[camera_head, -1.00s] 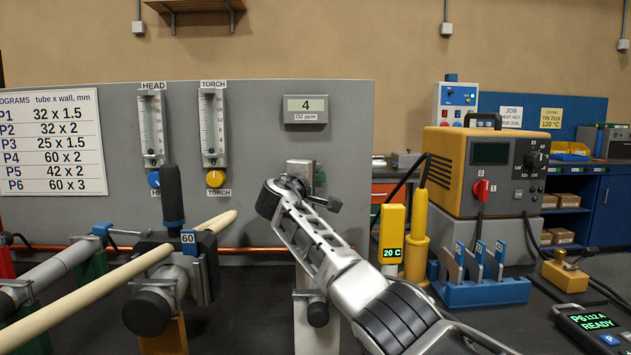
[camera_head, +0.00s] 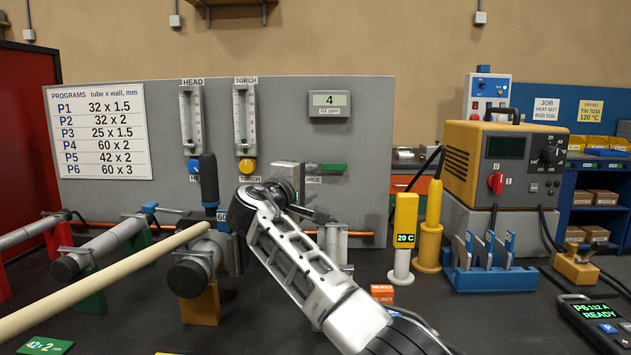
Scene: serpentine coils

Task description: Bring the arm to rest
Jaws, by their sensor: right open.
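My right arm comes in from the lower right as a pale, slotted link with dark joints. Its right gripper (camera_head: 305,211) is at the far end, in front of the grey panel, small and partly hidden by my own wrist. Its jaws are open, and I see nothing held in them. My left gripper is not in view.
A long pale rod (camera_head: 105,283) crosses the left, near clamped steel tubes (camera_head: 105,243). A yellow 20 C holder (camera_head: 404,232), blue rack (camera_head: 490,277), orange power unit (camera_head: 500,165) and handheld pendant (camera_head: 597,322) stand right.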

